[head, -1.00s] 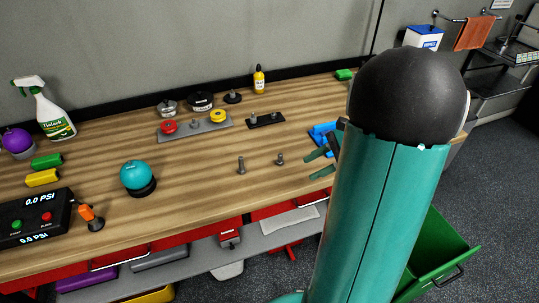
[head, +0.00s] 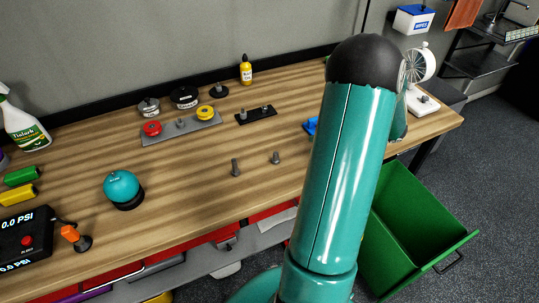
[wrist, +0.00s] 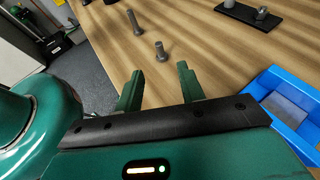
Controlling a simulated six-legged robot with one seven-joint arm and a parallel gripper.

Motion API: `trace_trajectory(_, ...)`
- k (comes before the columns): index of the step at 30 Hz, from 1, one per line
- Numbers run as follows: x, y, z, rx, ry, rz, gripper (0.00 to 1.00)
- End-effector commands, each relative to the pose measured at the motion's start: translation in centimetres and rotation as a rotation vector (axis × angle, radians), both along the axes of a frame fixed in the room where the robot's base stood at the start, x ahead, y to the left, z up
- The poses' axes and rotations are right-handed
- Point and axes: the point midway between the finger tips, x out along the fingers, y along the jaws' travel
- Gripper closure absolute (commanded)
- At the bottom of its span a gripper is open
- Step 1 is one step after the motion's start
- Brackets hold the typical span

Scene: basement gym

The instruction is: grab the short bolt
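Two grey bolts stand upright on the wooden bench (head: 200,215). The short bolt (head: 276,158) is the right one in the head view; the longer bolt (head: 235,167) is to its left. In the wrist view the short bolt (wrist: 161,51) is the nearer one, just beyond the fingertips, and the longer bolt (wrist: 135,22) stands behind it. My gripper (wrist: 158,84) is open with nothing between its two green fingers. It is apart from the short bolt. In the head view my arm hides the gripper.
A blue bin (wrist: 285,105) lies right of my gripper in the wrist view. A black plate with pegs (head: 256,114) and a grey plate with knobs (head: 182,126) are farther back. A teal ball (head: 121,186) is left. Bench around the bolts is clear.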

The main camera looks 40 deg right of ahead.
Motion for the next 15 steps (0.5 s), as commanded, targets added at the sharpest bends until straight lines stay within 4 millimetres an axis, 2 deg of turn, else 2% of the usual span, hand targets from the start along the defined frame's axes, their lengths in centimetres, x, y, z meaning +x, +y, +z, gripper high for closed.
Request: trace_trajectory(15,4.9,5.3,-3.1,0.001,0.001,0.001,0.61)
